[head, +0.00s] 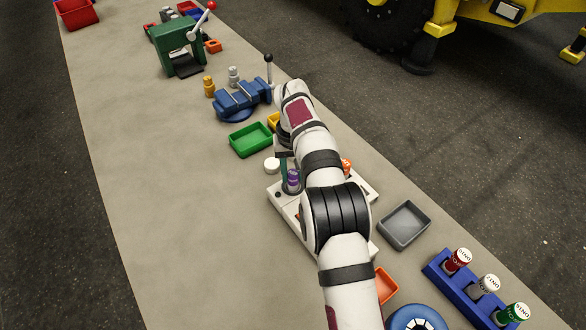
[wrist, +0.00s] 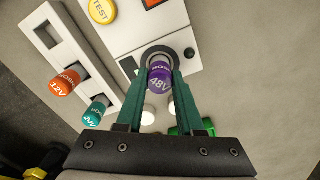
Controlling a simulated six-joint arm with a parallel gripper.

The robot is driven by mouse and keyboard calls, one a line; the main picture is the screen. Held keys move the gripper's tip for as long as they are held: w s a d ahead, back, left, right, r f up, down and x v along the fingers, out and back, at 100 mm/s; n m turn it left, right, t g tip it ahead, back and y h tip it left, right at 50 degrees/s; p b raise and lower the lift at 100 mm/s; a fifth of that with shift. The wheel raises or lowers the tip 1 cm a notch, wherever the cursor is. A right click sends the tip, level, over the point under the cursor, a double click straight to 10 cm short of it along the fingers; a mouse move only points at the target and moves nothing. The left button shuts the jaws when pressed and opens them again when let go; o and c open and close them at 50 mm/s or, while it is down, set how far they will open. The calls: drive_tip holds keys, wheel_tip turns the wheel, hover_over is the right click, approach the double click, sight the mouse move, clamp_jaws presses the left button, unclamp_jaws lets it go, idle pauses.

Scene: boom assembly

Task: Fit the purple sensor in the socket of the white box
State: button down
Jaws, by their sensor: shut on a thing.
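My gripper (wrist: 160,80) has its two green fingers shut on the purple sensor (wrist: 159,72), marked 48V. In the wrist view the sensor's far end lies over the dark round socket (wrist: 158,50) of the white box (wrist: 127,63). I cannot tell whether it has entered the socket or is just above it. In the head view the purple sensor (head: 293,178) shows at the white box (head: 284,212), roughly upright, with a green finger beside it. My arm hides much of the box there.
The wrist view shows an orange 12V sensor (wrist: 64,82) and a teal 24V sensor (wrist: 95,114) at a white slotted rack (wrist: 62,38), plus a yellow TEST button (wrist: 102,10). The head view shows a green tray (head: 250,139), blue vise (head: 240,97) and grey tray (head: 404,225) nearby.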

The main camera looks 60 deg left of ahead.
drive_tip(key=shift+f, duration=0.45)
drive_tip(key=shift+c, duration=2.3)
unclamp_jaws()
drive_tip(key=shift+r, duration=3.55)
